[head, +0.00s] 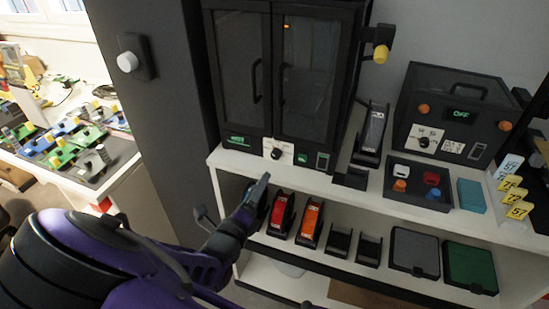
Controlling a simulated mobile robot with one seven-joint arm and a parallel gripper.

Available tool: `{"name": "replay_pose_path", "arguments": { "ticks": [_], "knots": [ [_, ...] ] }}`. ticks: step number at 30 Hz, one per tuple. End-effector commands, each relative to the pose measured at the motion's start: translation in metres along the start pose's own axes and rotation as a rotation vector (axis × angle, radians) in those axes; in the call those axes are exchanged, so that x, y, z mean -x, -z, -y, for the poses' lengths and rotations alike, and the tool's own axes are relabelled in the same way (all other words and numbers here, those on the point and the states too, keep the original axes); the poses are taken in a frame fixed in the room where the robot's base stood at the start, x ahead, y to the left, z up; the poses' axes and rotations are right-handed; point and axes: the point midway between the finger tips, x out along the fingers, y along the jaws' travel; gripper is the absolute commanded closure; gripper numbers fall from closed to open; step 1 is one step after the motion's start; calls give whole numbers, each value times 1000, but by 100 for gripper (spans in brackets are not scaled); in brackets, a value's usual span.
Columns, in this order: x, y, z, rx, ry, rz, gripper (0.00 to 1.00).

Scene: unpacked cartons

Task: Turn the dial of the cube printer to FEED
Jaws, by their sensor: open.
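A tall black machine (265,90) with two glass doors and a yellow part at its right side stands on the white shelf unit. A dark dial (277,153) on a white plate sits low on its front; its labels are too small to read. A smaller black box machine (455,105) to the right shows "OFF" and has its own dial (425,142). I cannot tell for certain which is the cube printer. My gripper (262,188) is open and empty, below and slightly left of the tall machine's dial, apart from it.
Red (281,212) and orange (309,220) items stand on the lower shelf close to my gripper. A tray of coloured buttons (418,187) and a teal block (471,195) lie on the top shelf. A dark pillar (160,90) stands left; a cluttered table (70,165) is beyond.

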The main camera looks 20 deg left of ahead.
Motion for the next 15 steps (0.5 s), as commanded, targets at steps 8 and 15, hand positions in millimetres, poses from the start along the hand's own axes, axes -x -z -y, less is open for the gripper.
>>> {"name": "replay_pose_path", "arguments": {
  "ticks": [8,15],
  "knots": [
    [-63,1,0,-2,3,-3,34],
    [-102,0,0,-3,1,-2,34]
  ]
}}
